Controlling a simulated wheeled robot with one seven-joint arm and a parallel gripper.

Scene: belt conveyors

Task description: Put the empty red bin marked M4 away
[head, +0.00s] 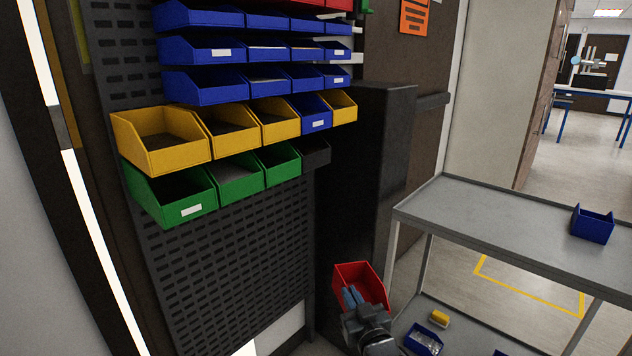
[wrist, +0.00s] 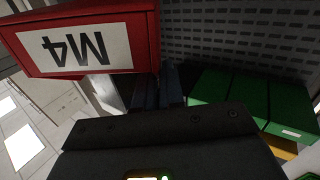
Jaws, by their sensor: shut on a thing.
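The red bin (head: 373,281) is held in front of the dark cabinet, left of the grey cart, in the head view. In the wrist view the red bin (wrist: 148,38) shows its white label with M4 upside down. My gripper (head: 351,296) is shut on the red bin, its bluish fingers at the near side of the bin. The fingers also show in the wrist view (wrist: 158,88), beside the bin. No contents show in the bin, but part of its inside is hidden by the fingers.
A perforated panel (head: 230,255) carries rows of blue bins (head: 205,93), yellow bins (head: 165,150) and green bins (head: 170,200), with a black bin (head: 315,153) ending the green row. The grey cart (head: 490,222) holds a blue bin (head: 593,226) on top.

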